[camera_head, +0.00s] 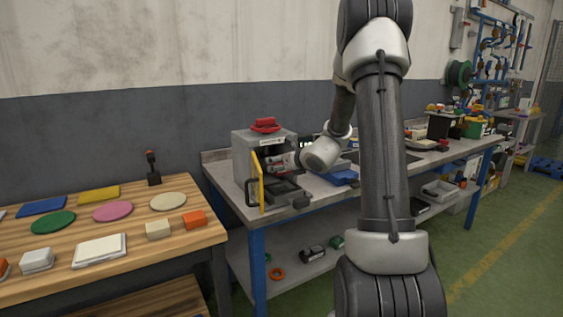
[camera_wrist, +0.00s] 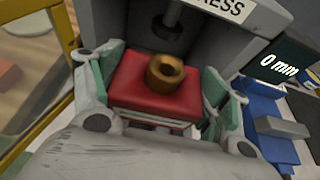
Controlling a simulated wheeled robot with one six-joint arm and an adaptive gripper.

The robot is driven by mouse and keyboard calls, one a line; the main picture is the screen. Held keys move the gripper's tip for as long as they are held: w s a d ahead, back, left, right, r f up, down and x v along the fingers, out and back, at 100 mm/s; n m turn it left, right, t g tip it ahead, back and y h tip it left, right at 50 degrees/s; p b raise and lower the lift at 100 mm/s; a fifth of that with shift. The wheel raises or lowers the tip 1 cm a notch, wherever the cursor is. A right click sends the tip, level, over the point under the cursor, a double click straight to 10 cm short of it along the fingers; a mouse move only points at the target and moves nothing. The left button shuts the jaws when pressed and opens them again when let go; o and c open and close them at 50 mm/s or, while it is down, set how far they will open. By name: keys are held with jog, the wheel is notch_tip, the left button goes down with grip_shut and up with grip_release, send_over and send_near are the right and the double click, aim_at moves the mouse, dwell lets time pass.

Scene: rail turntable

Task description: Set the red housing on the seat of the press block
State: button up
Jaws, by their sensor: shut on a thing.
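In the wrist view the red housing (camera_wrist: 130,88) is a red block with a brass ring (camera_wrist: 165,72) on its top. My gripper (camera_wrist: 160,92) is shut on it, with green-lined fingers at its left and right sides. The press block (camera_wrist: 195,35), grey and marked "PRESS", stands just beyond, with its dark ram above and behind the ring. The housing hides the seat, so I cannot tell whether it touches it. In the head view the press block (camera_head: 243,155) is on the grey bench, and my gripper (camera_head: 285,162) reaches into its opening from the right.
A yellow guard frame (camera_head: 258,180) stands at the press's left front. A display reading "0 mm" (camera_wrist: 280,66) and a blue object (camera_wrist: 262,105) are on its right. A wooden table (camera_head: 150,245) with coloured discs and blocks stands at the left.

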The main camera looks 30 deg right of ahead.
jog(key=shift+f, duration=2.55)
jog(key=shift+f, duration=0.6)
jog(key=o, duration=1.6)
